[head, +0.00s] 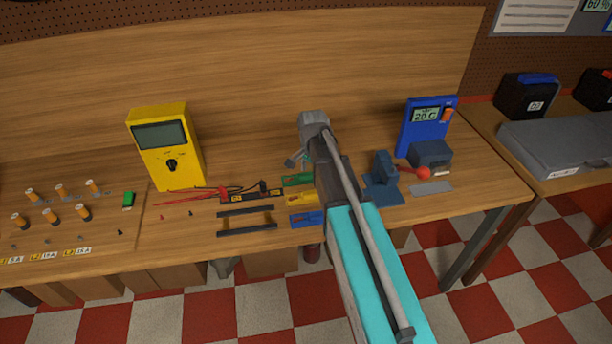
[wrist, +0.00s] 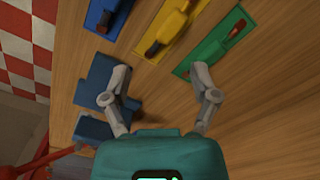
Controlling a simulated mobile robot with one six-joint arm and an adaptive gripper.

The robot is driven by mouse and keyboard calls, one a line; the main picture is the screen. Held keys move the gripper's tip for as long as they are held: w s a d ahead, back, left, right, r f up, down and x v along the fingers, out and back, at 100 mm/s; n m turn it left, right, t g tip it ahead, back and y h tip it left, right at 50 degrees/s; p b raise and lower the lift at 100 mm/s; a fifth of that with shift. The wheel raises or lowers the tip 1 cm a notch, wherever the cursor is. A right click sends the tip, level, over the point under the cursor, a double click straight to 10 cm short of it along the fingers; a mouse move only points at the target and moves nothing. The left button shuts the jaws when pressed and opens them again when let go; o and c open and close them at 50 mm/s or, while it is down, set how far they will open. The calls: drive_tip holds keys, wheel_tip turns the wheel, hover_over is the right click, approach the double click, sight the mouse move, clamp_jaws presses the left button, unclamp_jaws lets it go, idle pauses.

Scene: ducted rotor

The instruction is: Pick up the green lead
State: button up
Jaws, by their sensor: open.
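A green piece, apparently the green lead (wrist: 212,49), lies on a green plate (wrist: 198,57) in the wrist view, with a red part at its upper right end and a dark part at its lower left. In the head view the green plate (head: 292,181) is partly hidden by my arm. My gripper (wrist: 160,97) is open and empty, its fingers spread wide over the bench. The green plate lies beyond the fingertips, nearer the right finger. In the head view my gripper (head: 299,160) is above the bench, partly hidden by my wrist.
A yellow plate (head: 300,198) and a blue plate (head: 303,219) lie beside the green one. Dark bars (head: 247,229), red leads (head: 190,194) and a yellow meter (head: 168,150) are to the left.

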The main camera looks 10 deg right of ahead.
drive_tip(key=w+r+m, duration=0.1)
drive_tip(key=w+m, duration=0.6)
drive_tip(key=w, duration=0.5)
drive_tip(key=shift+p, duration=0.45)
drive_tip(key=b, duration=0.9)
hover_over(305, 174)
drive_tip(key=f, duration=0.8)
drive_tip(key=shift+w+f, duration=0.2)
drive_tip(key=shift+f, duration=0.05)
drive_tip(key=shift+s+f+b, duration=0.15)
drive_tip(key=shift+f+b, duration=2.25)
drive_tip(key=shift+f, duration=0.2)
drive_tip(key=shift+c, duration=0.3)
clamp_jaws()
